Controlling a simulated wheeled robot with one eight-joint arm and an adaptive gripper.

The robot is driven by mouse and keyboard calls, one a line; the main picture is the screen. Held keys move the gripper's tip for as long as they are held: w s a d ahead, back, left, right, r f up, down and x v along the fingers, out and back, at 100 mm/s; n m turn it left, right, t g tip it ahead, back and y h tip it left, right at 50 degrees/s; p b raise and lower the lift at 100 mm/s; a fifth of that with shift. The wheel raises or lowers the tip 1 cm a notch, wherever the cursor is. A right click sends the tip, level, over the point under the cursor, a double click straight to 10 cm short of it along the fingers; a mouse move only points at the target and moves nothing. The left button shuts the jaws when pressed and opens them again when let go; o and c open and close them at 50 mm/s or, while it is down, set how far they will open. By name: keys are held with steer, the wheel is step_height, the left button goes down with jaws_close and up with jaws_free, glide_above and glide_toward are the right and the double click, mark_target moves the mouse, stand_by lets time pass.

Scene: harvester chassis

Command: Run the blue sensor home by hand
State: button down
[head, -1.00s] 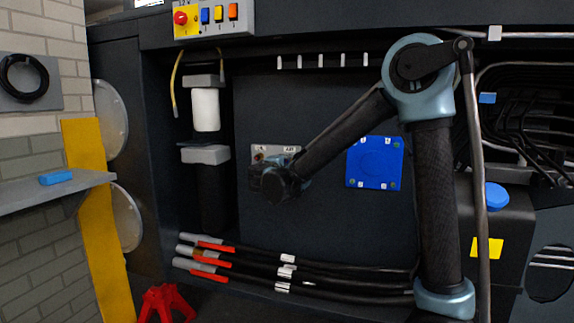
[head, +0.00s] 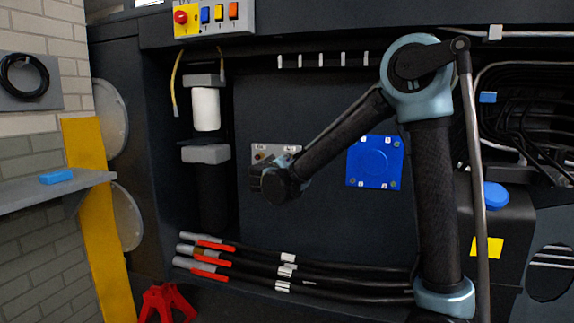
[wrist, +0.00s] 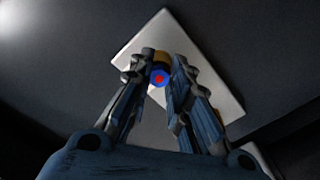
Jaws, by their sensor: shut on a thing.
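In the wrist view, my gripper (wrist: 159,70) has its two fingers closed around a small round blue part with a red centre, the blue sensor (wrist: 154,82). A brass-coloured piece (wrist: 163,58) shows just beyond it, between the fingertips. Behind them is a tilted light grey plate (wrist: 205,75). Whether the sensor is fully seated I cannot tell. In the head view, the plate (head: 262,149) is on the dark panel, partly covered by my wrist. The sensor and fingertips are hidden there.
A blue square cover (head: 375,163) is right of my wrist. A white-bodied filter (head: 206,110) stands to the left. Several cables with red and grey ends (head: 215,262) run below. A control box (head: 213,18) is above. The dark panel between is clear.

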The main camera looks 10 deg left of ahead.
steer(key=shift+f+m, duration=0.15)
steer(key=shift+m, duration=0.95)
steer(key=c, duration=1.4)
jaws_free()
steer(key=shift+c, duration=1.3)
steer(key=shift+s+a, duration=0.1)
steer(key=shift+s, duration=1)
